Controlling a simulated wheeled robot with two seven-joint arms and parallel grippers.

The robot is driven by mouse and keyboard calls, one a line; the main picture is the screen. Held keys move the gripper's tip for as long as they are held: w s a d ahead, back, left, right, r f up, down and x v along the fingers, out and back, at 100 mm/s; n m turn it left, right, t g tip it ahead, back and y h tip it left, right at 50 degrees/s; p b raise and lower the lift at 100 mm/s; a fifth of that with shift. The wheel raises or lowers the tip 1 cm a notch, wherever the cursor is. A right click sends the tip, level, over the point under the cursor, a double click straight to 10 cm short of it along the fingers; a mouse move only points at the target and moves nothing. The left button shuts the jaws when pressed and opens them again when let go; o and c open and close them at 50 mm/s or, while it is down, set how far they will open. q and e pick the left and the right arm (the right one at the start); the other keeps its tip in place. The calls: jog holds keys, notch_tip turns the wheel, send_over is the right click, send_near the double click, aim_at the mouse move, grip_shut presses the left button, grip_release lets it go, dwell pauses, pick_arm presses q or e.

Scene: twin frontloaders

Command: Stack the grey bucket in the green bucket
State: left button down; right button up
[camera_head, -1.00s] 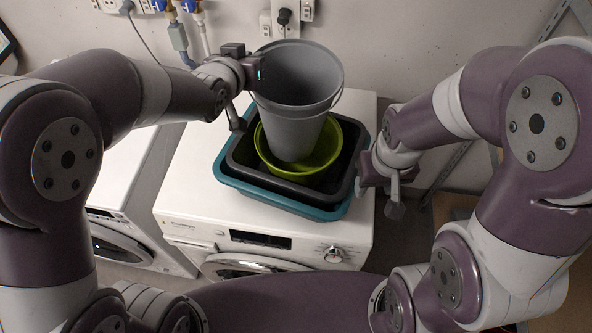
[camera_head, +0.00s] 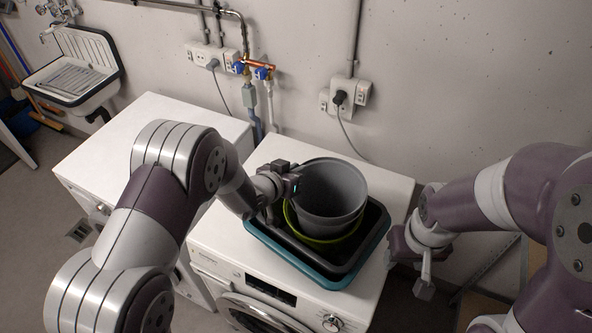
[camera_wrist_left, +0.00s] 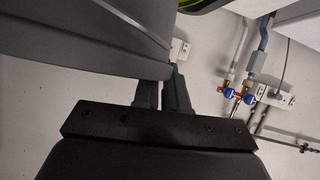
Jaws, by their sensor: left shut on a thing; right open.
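The grey bucket (camera_head: 338,190) sits upright inside the green bucket (camera_head: 318,241) in the head view, and its upper part stands above the green rim. The base of the grey bucket is hidden. My left gripper (camera_head: 290,186) is shut on the grey bucket's left rim. In the left wrist view the grey bucket (camera_wrist_left: 75,40) fills the upper left beside the fingers (camera_wrist_left: 165,92), with a sliver of the green bucket (camera_wrist_left: 203,4) at the top edge. My right gripper (camera_head: 408,266) is open and empty, to the right of the tubs.
The green bucket stands in a dark grey tub (camera_head: 372,240), nested in a teal tub (camera_head: 330,284) on a white washer (camera_head: 215,238). A second white machine (camera_head: 110,145) stands to the left. Pipes (camera_head: 258,72) and sockets (camera_head: 347,95) are on the wall behind.

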pick_arm(q)
jog(key=shift+w+a+f, duration=0.25)
jog(key=shift+a+f, duration=0.15)
jog(key=c, duration=1.5)
grip_release()
jog(key=shift+a, duration=0.15)
jog(key=shift+c, duration=0.2)
jog(key=o, duration=0.4)
jog(key=shift+c, duration=0.2)
jog(key=b+v, duration=0.2)
jog(key=v, duration=1)
jog(key=s+a+f+n+g+y, duration=0.25)
jog(key=s+a+g+y, duration=0.2)
jog(key=a, duration=0.35)
jog(key=s+a+n+g+y, duration=0.1)
jog(key=s+g, duration=0.4)
jog(key=s, duration=0.6)
jog(key=shift+r+n+y, duration=0.35)
pick_arm(e)
jog(key=shift+w+a+f, duration=0.1)
jog(key=shift+a+f, duration=0.1)
jog(key=shift+f, duration=0.3)
jog(key=shift+w+a+f, duration=0.1)
jog(key=shift+a+f, duration=0.05)
jog(key=shift+f, duration=0.3)
